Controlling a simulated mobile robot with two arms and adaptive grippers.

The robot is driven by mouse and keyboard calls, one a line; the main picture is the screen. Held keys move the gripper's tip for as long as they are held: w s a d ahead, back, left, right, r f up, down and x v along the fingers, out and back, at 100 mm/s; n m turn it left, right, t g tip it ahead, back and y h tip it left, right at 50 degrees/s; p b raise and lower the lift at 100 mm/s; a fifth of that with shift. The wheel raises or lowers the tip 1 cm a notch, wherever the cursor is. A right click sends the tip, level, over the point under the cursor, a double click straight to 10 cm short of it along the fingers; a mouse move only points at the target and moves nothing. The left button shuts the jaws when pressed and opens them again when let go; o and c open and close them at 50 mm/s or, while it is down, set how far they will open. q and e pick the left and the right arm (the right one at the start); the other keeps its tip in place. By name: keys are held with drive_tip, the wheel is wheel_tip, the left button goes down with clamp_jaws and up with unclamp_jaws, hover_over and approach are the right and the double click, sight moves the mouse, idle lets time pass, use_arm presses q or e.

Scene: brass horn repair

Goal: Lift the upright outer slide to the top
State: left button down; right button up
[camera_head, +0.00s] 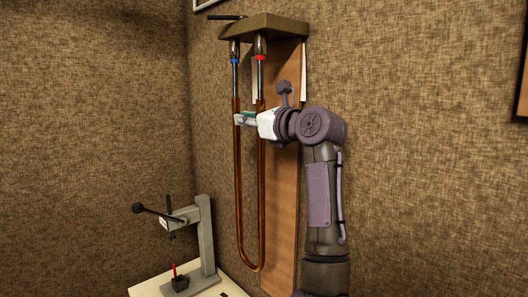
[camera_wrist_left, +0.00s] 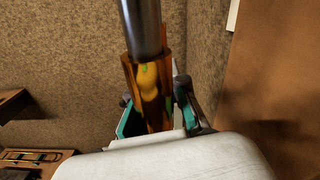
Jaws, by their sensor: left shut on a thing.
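The outer slide (camera_head: 239,205) is a long brass-coloured U of tube hanging upright, its bend at the bottom. Two silver inner tubes (camera_head: 235,78) run down into its open tops, under a blue band and a red band. My left gripper (camera_head: 245,118) is shut on the outer slide near its upper ends. In the left wrist view, the brass tube (camera_wrist_left: 152,100) stands between the green-padded fingers, with a silver tube (camera_wrist_left: 141,28) entering its top. Bare silver shows between the slide's tops and the bands. My right gripper is not in view.
A dark bracket (camera_head: 265,24) on a wooden wall board (camera_head: 280,190) holds the tubes from above. A grey press-like stand (camera_head: 203,235) with a black lever is at the lower left on a pale bench top (camera_head: 150,289). Open space lies left of the slide.

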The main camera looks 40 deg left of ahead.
sight(237, 84)
use_arm(q)
wheel_tip(237, 84, up, 5)
drive_tip(key=shift+f+p, duration=0.1)
drive_tip(key=shift+p, duration=0.5)
wheel_tip(237, 84, up, 3)
drive_tip(key=shift+f+p, duration=0.15)
drive_tip(key=shift+p, duration=0.3)
drive_tip(key=shift+r, duration=0.35)
drive_tip(key=c, duration=1.3)
unclamp_jaws()
drive_tip(key=shift+o, duration=0.5)
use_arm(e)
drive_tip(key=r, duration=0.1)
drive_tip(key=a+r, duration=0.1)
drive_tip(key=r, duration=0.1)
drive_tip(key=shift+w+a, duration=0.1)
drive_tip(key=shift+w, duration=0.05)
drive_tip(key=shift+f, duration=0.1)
